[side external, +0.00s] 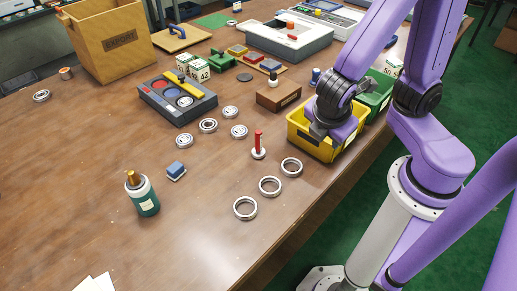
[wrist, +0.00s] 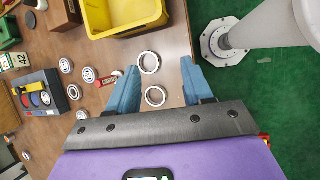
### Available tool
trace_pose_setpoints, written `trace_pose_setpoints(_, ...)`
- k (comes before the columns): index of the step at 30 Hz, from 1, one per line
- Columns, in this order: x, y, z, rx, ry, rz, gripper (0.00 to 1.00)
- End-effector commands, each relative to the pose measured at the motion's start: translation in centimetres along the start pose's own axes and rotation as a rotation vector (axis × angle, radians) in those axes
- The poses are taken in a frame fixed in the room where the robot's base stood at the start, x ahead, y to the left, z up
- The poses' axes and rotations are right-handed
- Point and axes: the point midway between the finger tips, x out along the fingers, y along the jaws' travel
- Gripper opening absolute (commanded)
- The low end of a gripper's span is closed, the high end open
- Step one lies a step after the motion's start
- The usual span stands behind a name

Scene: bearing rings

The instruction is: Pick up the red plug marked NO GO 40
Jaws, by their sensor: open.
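A red plug (side external: 258,142) stands upright on a pale round base near the middle of the table in the side view. Its marking is too small to read. In the wrist view the red plug (wrist: 112,75) shows left of my left-hand finger, near several rings. My gripper (side external: 320,132) is above the yellow bin, to the right of the plug and apart from it. In the wrist view my gripper (wrist: 160,72) has its two blue fingers spread wide with nothing held between them.
Three bare rings (side external: 269,186) lie in front of the plug; several bearings (side external: 208,125) lie to its left. A yellow bin (side external: 306,145), green bin (side external: 376,98), wooden block (side external: 278,97) and dark tray (side external: 178,98) stand behind. A green bottle (side external: 147,203) stands front left.

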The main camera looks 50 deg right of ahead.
Motion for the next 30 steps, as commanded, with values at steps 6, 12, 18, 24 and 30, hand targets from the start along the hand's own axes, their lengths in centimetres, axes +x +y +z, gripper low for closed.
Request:
trace_pose_setpoints(6,2.0,2.8,-3.2,-0.260,-0.225,0.193,0.51)
trace_pose_setpoints(12,3.4,4.9,-7.0,-0.500,-0.399,0.376,0.51)
trace_pose_setpoints(18,4.4,6.0,-10.8,-0.714,-0.529,0.535,0.51)
trace_pose_setpoints(24,5.0,6.3,-12.8,-0.820,-0.583,0.613,0.51)
trace_pose_setpoints(30,6.3,7.6,-12.5,-0.831,-0.591,0.618,0.51)
